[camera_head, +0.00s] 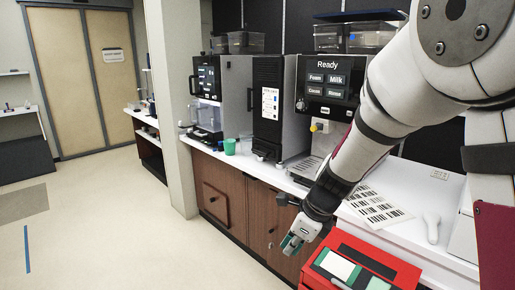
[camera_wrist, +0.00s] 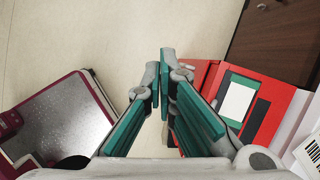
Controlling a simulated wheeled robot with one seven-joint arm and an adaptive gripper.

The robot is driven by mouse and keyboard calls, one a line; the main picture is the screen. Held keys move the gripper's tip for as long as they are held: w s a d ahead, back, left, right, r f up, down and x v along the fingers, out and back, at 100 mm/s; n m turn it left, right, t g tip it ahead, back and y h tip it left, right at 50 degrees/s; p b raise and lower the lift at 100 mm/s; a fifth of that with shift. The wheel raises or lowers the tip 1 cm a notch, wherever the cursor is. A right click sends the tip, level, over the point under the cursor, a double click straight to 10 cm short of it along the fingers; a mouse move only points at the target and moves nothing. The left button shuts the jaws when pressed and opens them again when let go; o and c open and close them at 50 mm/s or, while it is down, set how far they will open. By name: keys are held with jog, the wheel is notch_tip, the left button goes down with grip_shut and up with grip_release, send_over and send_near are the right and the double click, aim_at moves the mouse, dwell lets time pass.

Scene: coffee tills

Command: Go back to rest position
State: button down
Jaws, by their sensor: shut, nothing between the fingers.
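My gripper (camera_head: 293,243) hangs at the lower middle of the head view, at the end of my arm, in front of the counter's front edge. It also shows in the wrist view (camera_wrist: 162,82), with its green-padded fingers shut and nothing between them. The fingers point toward the bare floor. The arm stretches down from the upper right and covers part of the coffee machine.
A red box (camera_head: 345,252) with green and white panels is right beside my gripper; it also shows in the wrist view (camera_wrist: 262,122). The white counter (camera_head: 375,233) bears a coffee machine (camera_head: 325,95) and a green cup (camera_head: 229,147).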

jog(key=s+d+r+n+p, duration=0.3)
jog(key=s+d+r+n, duration=0.1)
jog(key=s+r+n, duration=0.9)
jog(key=s+d+r+n+h+p, duration=0.1)
jog(key=s+d+r+n, duration=0.1)
jog(key=s, duration=0.3)
jog(key=s+d+r+n+t+h, duration=0.1)
jog(key=s+d+r+n, duration=0.2)
jog(key=s+n, duration=0.2)
jog(key=s+d+r+n+h+p, duration=0.1)
jog(key=s+d+r+n, duration=0.1)
jog(key=s, duration=0.5)
jog(key=shift+d+r+n+t+h+p, duration=0.15)
jog(key=shift+r+n+t+h+p, duration=0.2)
jog(key=shift+n, duration=0.35)
